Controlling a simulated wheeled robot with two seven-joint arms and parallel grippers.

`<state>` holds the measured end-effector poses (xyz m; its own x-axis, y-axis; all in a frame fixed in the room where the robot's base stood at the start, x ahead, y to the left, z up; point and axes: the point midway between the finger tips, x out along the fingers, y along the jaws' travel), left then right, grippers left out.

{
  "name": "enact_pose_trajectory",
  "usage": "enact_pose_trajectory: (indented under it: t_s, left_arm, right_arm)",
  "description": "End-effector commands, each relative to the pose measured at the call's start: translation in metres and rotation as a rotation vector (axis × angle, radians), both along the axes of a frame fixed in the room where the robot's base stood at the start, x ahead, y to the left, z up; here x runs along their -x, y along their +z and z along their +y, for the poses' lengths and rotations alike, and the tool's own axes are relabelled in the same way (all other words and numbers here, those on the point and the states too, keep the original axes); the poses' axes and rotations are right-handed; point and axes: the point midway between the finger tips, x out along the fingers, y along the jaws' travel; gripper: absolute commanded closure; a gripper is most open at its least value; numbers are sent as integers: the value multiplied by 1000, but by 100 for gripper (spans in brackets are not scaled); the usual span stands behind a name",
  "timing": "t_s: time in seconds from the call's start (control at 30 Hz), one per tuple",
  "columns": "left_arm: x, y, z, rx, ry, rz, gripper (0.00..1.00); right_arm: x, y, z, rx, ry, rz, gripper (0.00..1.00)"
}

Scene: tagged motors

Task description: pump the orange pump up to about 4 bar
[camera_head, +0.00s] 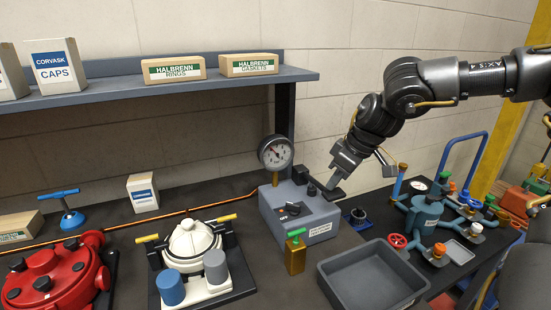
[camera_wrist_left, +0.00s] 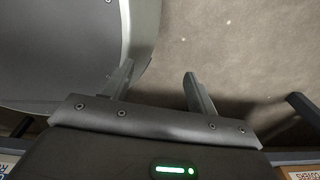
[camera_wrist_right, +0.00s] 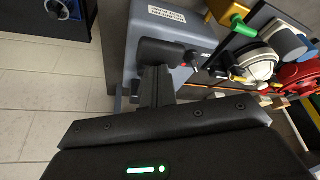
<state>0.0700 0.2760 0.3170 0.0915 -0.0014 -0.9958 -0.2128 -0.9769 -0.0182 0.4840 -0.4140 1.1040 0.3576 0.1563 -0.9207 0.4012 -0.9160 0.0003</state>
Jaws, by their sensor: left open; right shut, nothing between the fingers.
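A grey box (camera_head: 300,212) with a dial, a label and black parts on top stands on the bench in the head view. A round gauge (camera_head: 276,152) rises from it on a brass-coloured stem; its needle is too small to read. No clearly orange pump body shows. My right gripper (camera_head: 334,189) is shut and empty at the box's right top. In the right wrist view its fingers (camera_wrist_right: 157,85) are close to a black cylinder (camera_wrist_right: 163,52) on the box; I cannot tell if they touch. My left gripper (camera_wrist_left: 160,70) is open and empty, seen only in its wrist view.
A grey tray (camera_head: 372,268) and a small brass block (camera_head: 296,254) stand in front of the box. A teal device (camera_head: 424,214) is to the right. White (camera_head: 190,245) and red (camera_head: 48,275) housings are to the left. An orange line (camera_head: 120,228) runs behind them.

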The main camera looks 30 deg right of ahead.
Motion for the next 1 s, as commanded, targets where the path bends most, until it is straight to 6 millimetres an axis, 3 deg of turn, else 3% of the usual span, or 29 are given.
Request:
enact_pose_trajectory:
  t_s: [0.27,0.43,1.0]
  left_arm:
    - [-4,-13,12,-15,-4,-5,42]
    - [-4,-8,21,-26,-6,-6,42]
    - [-3,19,11,-14,-3,-5,42]
  right_arm:
    - [0,-15,0,0,-1,0,100]
    - [0,-10,0,0,0,-1,100]
    - [0,34,0,1,-1,1,100]
